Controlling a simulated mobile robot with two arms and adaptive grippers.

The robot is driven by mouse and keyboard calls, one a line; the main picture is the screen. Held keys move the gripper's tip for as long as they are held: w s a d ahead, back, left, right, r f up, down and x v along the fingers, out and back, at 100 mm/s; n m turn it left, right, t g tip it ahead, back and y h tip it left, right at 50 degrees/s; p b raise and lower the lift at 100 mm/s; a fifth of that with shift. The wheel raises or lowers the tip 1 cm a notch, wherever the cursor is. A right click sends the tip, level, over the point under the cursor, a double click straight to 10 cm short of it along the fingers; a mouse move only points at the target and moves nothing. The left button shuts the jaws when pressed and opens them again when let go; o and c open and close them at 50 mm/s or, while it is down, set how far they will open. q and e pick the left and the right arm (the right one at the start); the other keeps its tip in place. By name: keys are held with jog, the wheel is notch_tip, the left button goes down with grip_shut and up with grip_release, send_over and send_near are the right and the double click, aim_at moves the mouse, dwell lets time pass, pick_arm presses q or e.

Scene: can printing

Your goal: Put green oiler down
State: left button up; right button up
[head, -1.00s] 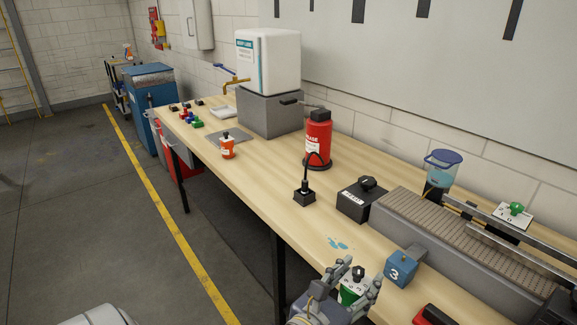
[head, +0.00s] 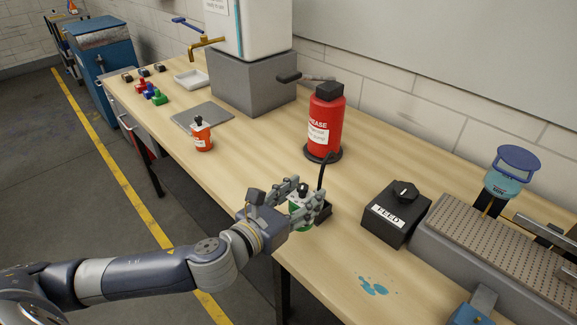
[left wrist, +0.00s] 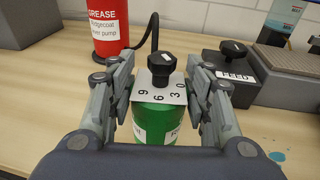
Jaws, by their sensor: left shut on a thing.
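The green oiler (head: 299,214) has a green body with a pale label, a grey numbered plate and a black knob on top. My left gripper (head: 306,196) is shut on it, with fingers on both sides, near the bench's front edge. The left wrist view shows the oiler (left wrist: 157,123) upright between the fingers (left wrist: 160,88). Its bottom is hidden there, so I cannot tell whether it touches the bench. Right behind it, partly hidden, is a small black block (head: 324,211) with the grease hose's end. My right gripper is not in view.
The red grease pump (head: 325,125) stands behind the oiler. The black FEED box (head: 396,214) and conveyor (head: 500,237) are to the right. An orange oiler (head: 201,137) stands left, by a grey mat (head: 197,117). Blue drops (head: 374,286) mark the bench (head: 258,160). Bare bench lies left of my gripper.

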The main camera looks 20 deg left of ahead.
pick_arm(q)
jog(key=shift+m+h, duration=0.5)
jog(key=shift+h, duration=0.3)
jog(key=w+a+f+b, duration=0.1)
jog(key=w+a+b, duration=0.1)
jog(key=w+a, duration=0.3)
jog(key=w+a+f+b, duration=0.1)
jog(key=w+a, duration=0.5)
jog(key=a, duration=0.6)
jog(key=w+a+f+b, duration=0.2)
jog(key=w+a+b, duration=0.1)
jog(key=w+a, duration=0.3)
jog(key=shift+a, duration=1.15)
jog(key=shift+a+f, duration=0.1)
jog(key=shift+f, duration=0.35)
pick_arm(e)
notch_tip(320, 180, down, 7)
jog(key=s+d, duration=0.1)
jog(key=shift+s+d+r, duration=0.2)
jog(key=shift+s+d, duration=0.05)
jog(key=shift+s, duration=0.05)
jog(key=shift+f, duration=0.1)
